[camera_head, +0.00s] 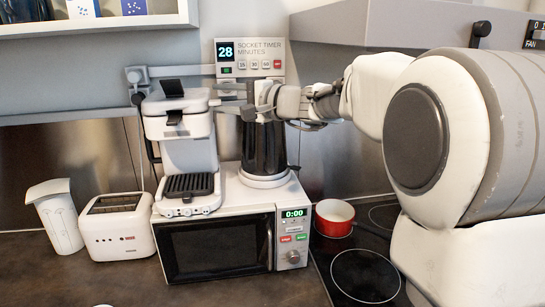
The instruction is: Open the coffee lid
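The white coffee machine (188,150) stands on top of the microwave at its left side. Its top carries a dark flap-like piece (172,88) that sticks up, and a dark tab shows on its front below. Whether the lid is raised cannot be told clearly. My gripper (226,98) reaches in from the right at the height of the machine's top, pointing left. Its two grey fingers appear apart, one above the other, with nothing seen between them. They are just right of the machine's top; whether they touch it cannot be told.
A black kettle (265,153) stands under my wrist on the microwave (219,250). A toaster (117,228) and a white jug (57,215) stand at left. A red pot (334,218) sits by the hob (364,276). A socket timer (250,60) is on the wall behind. A hood (400,24) overhangs right.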

